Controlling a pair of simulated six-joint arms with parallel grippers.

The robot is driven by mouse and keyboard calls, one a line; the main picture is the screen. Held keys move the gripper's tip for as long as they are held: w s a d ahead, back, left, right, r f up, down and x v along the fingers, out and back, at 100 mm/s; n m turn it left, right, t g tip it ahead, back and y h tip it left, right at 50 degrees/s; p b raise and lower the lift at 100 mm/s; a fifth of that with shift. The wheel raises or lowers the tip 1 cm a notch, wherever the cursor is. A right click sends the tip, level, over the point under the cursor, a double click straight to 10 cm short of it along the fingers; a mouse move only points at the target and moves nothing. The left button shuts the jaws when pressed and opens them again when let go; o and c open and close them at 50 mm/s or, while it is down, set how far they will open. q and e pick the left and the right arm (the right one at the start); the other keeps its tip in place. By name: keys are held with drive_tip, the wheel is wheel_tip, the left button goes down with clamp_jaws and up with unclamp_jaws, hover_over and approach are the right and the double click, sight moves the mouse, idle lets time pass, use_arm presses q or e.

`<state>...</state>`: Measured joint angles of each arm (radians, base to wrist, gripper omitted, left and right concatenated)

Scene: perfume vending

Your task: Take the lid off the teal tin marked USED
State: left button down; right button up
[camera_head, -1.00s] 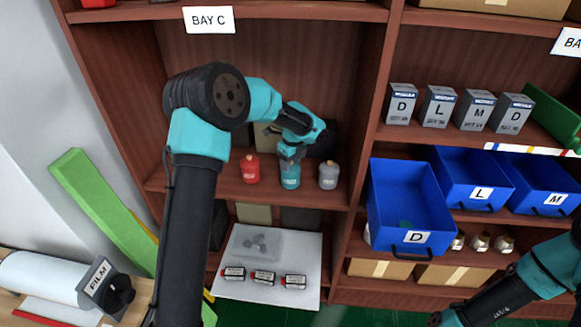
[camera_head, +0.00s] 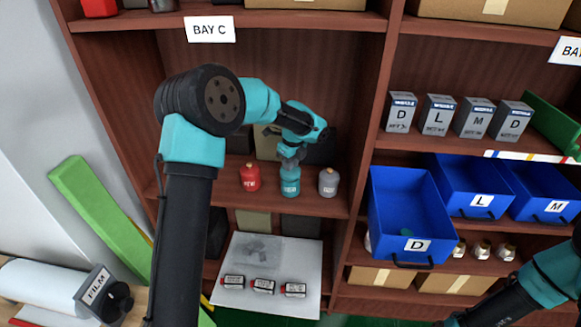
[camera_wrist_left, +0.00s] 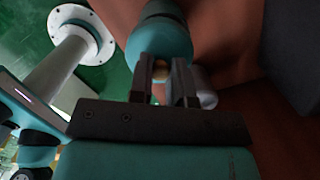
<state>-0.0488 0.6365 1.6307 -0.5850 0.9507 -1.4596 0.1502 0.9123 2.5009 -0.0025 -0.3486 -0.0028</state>
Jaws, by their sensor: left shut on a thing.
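The teal tin (camera_head: 290,183) stands upright on the shelf of Bay C, between a red tin (camera_head: 250,178) and a grey tin (camera_head: 328,182). Its label is too small to read. My left gripper (camera_head: 290,157) is directly above it, pointing down. In the left wrist view my left gripper (camera_wrist_left: 162,88) is shut on the small tan lid (camera_wrist_left: 160,71) at the teal tin's top; the tin's teal body (camera_wrist_left: 158,42) shows beyond the fingertips. I cannot tell whether the lid is apart from the tin. My right gripper is out of view; only its arm shows at lower right.
A white sheet (camera_head: 232,296) with a clear tray and several small red-and-black bottles lies below the shelf. A blue bin marked D (camera_head: 413,210) stands to the right, with a bay divider (camera_head: 362,150) between. Dark boxes are behind the tins.

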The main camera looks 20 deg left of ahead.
use_arm(q)
drive_tip(key=s+d, duration=0.3)
drive_tip(key=s, duration=0.4)
drive_tip(key=s+d+r, duration=0.1)
drive_tip(key=s+d, duration=0.2)
drive_tip(key=s, duration=0.3)
drive_tip(key=shift+s+d+r, duration=0.25)
drive_tip(key=shift+s, duration=0.15)
drive_tip(key=shift+a, duration=0.1)
drive_tip(key=s+a+f, duration=0.2)
drive_tip(key=a+f, duration=0.1)
drive_tip(key=a, duration=0.7)
drive_tip(key=s+a+f, duration=0.2)
drive_tip(key=a+f, duration=0.1)
drive_tip(key=a, duration=0.7)
drive_tip(key=shift+a+f+m, duration=0.2)
drive_tip(key=shift+a+m, duration=0.1)
drive_tip(key=shift+a, duration=0.1)
drive_tip(key=w+a, duration=0.3)
drive_tip(key=w, duration=0.1)
drive_tip(key=w+a+f, duration=0.1)
drive_tip(key=w+a, duration=0.2)
drive_tip(key=a, duration=0.1)
drive_tip(key=w+a, duration=0.4)
drive_tip(key=shift+w+f, duration=0.25)
drive_tip(key=shift+w, duration=0.05)
